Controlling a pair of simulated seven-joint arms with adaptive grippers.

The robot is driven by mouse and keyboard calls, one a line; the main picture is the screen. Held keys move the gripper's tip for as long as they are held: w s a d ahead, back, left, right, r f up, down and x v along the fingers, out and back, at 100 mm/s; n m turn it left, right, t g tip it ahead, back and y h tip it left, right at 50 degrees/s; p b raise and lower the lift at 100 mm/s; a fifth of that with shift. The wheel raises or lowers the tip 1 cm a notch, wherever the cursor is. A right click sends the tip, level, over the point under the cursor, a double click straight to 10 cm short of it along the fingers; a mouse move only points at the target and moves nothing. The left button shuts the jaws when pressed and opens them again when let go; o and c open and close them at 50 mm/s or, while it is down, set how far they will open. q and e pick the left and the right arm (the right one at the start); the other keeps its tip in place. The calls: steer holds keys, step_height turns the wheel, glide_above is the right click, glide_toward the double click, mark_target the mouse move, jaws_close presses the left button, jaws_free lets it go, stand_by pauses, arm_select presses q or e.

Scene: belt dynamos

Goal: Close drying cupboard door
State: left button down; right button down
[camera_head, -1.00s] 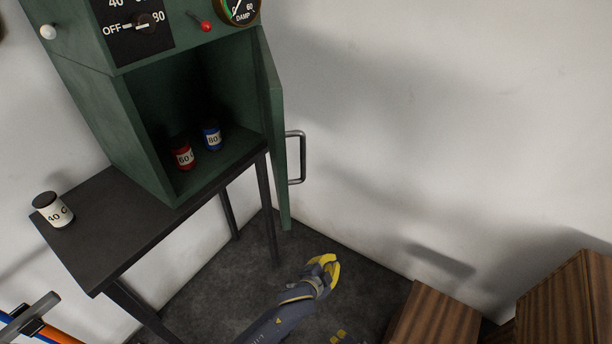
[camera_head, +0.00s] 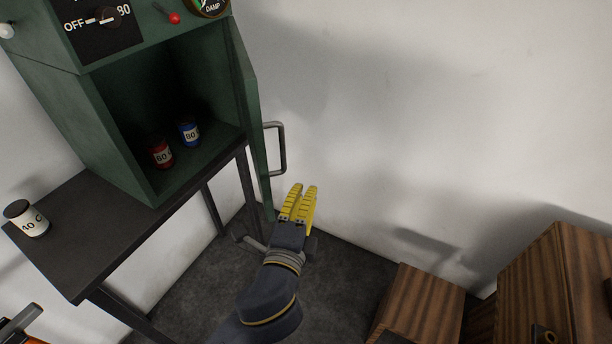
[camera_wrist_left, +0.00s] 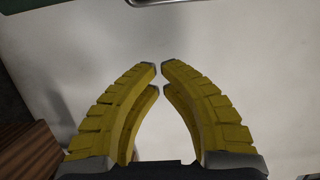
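The green drying cupboard (camera_head: 105,135) stands on a dark table at the left. Its door (camera_head: 252,110) is open, swung out at the right side of the opening. A metal bar handle (camera_head: 283,150) is on the door's right face. My left gripper (camera_head: 302,187) is below and right of the handle, apart from it, fingers pointing up. In the left wrist view its yellow fingertips (camera_wrist_left: 159,67) nearly meet, with nothing between them. A strip of green and a bit of metal show at that view's top edge. My right gripper is not in view.
Inside the cupboard are a red jar (camera_head: 161,153) and a blue jar (camera_head: 190,132). A white jar (camera_head: 27,219) stands on the dark table (camera_head: 95,235). Wooden boxes (camera_head: 425,300) are at the lower right. The wall right of the door is clear.

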arm_select(q)
steer(key=w+a, duration=0.1)
steer(key=w, duration=0.8)
steer(key=shift+w, duration=0.2)
stand_by(0.3)
